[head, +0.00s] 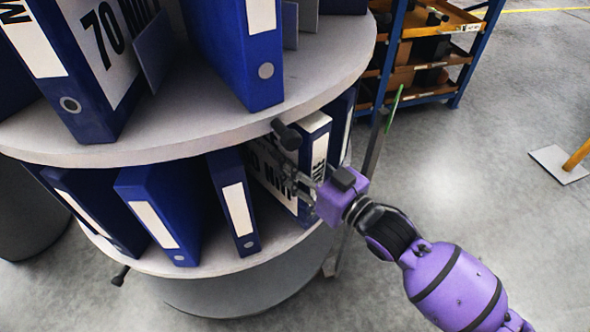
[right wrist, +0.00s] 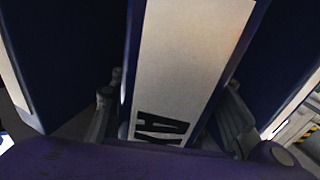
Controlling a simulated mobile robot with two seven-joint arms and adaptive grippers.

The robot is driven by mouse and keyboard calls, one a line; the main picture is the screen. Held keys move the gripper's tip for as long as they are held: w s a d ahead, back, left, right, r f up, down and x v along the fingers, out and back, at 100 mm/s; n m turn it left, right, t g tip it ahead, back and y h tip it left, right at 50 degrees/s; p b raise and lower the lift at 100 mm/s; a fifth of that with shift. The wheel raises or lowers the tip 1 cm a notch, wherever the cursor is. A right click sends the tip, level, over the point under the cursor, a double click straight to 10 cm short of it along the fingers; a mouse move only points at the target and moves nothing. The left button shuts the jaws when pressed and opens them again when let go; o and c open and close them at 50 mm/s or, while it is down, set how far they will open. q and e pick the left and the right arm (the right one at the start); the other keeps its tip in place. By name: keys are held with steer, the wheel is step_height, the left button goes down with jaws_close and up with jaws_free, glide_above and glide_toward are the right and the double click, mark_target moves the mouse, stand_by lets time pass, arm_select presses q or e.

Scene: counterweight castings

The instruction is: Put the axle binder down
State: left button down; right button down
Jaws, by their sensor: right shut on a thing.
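The axle binder (head: 317,124) is blue with a white spine label and stands on the lower round shelf, partly hidden by my right gripper. In the right wrist view the binder's white label (right wrist: 185,65) shows the black letters "AX" near the bottom. My right gripper (head: 300,183) is shut on this binder, with one finger on each side of it. Whether the binder's base bears on the shelf is hidden. My left gripper is not in view.
Other blue binders (head: 160,215) stand on the lower shelf (head: 225,262), close on the left. The upper shelf (head: 205,135) overhangs and carries more binders. A blue rack (head: 468,50) stands behind; the floor at right is open.

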steer(key=shift+w+a+f, duration=0.15)
steer(key=shift+f, duration=1.4)
steer(key=shift+f+b, duration=0.1)
steer(key=shift+b, duration=0.2)
steer(key=c, duration=1)
jaws_free()
steer(key=shift+f, duration=0.2)
steer(key=v, duration=1.2)
